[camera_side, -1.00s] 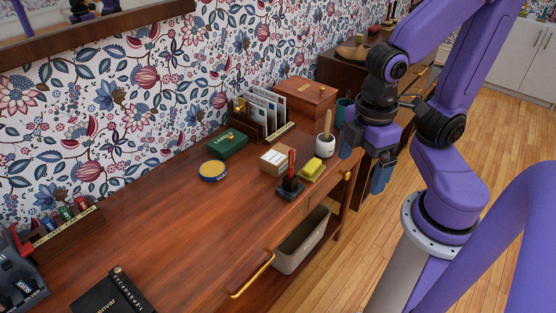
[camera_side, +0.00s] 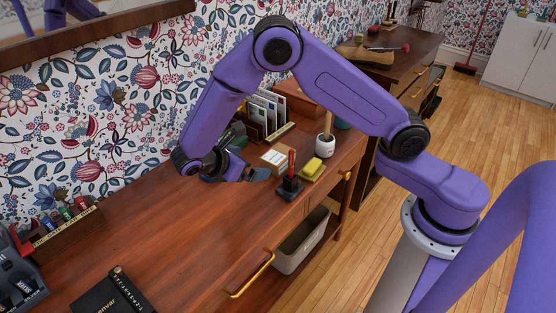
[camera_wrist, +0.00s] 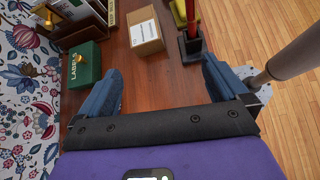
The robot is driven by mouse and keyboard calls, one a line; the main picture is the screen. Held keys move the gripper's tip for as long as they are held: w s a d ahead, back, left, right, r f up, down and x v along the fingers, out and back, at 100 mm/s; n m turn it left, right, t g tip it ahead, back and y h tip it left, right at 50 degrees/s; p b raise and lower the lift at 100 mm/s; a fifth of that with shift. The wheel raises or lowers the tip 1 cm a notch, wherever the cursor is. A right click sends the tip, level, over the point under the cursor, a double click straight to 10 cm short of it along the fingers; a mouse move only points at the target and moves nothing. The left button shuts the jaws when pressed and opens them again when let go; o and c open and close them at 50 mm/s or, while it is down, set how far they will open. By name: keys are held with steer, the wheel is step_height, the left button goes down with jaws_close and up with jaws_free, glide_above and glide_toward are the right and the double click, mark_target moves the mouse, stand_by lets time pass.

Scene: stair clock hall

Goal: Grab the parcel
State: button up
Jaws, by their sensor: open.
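The parcel is a small brown cardboard box with a white label. In the side view the parcel (camera_side: 275,160) sits on the wooden desk, just right of my gripper (camera_side: 250,174). In the wrist view the parcel (camera_wrist: 145,32) lies beyond and between my gripper's (camera_wrist: 163,78) two blue fingers, near the top of the picture. The fingers are spread wide, with bare desk between them. They do not touch the parcel. My arm hides part of the desk behind the gripper in the side view.
A red-handled tool in a black stand (camera_wrist: 190,42) is close right of the parcel, with a yellow sponge (camera_side: 312,167) nearby. The green labels box (camera_wrist: 85,65) is to the left. A letter rack (camera_side: 265,115) stands behind.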

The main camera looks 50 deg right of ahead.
mark_target(277, 158)
steer(key=w+d+f+n+h, duration=0.1)
steer(key=w+f+n+h, duration=0.1)
steer(key=w+f+h, duration=0.3)
steer(key=d+f, duration=0.1)
steer(key=d, duration=0.2)
steer(key=d+f+y, duration=0.1)
steer(key=d+f, duration=0.1)
steer(key=d, duration=0.2)
steer(key=d+f+y, duration=0.1)
steer(key=d+f, duration=0.1)
steer(key=d, duration=0.2)
steer(key=shift+s+d+f, duration=0.2)
steer(key=shift+f, duration=0.05)
steer(key=shift+x, duration=2.7)
steer(key=shift+s+f, duration=0.1)
steer(key=c, duration=1.1)
